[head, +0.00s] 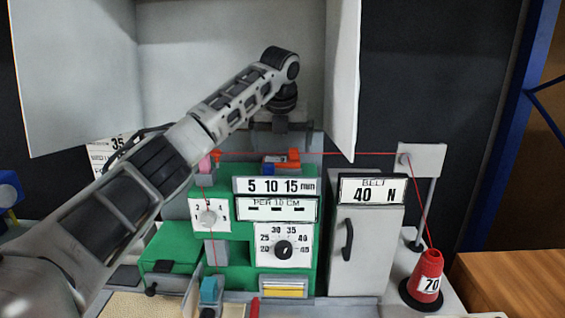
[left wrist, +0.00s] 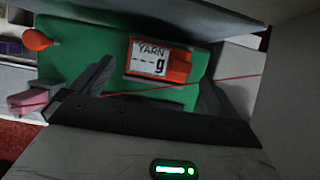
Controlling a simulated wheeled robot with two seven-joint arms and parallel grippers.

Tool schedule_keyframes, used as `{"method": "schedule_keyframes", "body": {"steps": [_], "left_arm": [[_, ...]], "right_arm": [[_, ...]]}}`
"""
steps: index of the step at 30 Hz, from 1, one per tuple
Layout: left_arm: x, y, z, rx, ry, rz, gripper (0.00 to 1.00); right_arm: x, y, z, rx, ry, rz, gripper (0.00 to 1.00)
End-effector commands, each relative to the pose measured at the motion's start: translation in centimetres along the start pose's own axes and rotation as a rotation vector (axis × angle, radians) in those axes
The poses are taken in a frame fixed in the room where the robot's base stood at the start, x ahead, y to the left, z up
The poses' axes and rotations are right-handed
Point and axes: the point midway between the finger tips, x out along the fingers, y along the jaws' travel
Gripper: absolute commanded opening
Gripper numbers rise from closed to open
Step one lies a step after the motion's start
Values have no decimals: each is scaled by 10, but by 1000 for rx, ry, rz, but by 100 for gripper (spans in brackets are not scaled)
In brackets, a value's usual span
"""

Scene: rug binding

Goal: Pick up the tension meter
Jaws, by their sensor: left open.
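The tension meter is an orange device with a white display reading "YARN ---g" (left wrist: 158,59); its orange body (left wrist: 178,68) shows beside the display in the left wrist view. In the head view, a small orange part (head: 291,157) of it shows on top of the green machine (head: 182,240), mostly hidden by my gripper. My left gripper (head: 284,140) points down just above it. In the left wrist view, the dark open fingers (left wrist: 155,78) stand either side of the meter, with gaps to it. My right gripper is not in view.
A red thread (head: 350,153) runs across the machine top to a white post plate (head: 421,159), then down to a red cone (head: 427,278). A grey cabinet with open doors (head: 342,80) stands behind my arm. A belt box (head: 366,255) stands to the right.

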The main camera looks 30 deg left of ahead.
Motion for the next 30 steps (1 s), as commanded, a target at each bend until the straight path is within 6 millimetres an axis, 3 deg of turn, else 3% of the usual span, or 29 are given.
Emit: {"method": "schedule_keyframes", "body": {"steps": [9, 17, 22, 30], "left_arm": [[43, 2, 0, 0, 4, 3, 100], [47, 2, 0, 0, 2, 1, 100], [47, 2, 0, 0, 2, 1, 58], [46, 2, 0, -1, 1, 1, 54]], "right_arm": [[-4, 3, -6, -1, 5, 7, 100], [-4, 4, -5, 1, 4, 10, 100], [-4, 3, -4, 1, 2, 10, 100], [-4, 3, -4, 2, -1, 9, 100]]}}
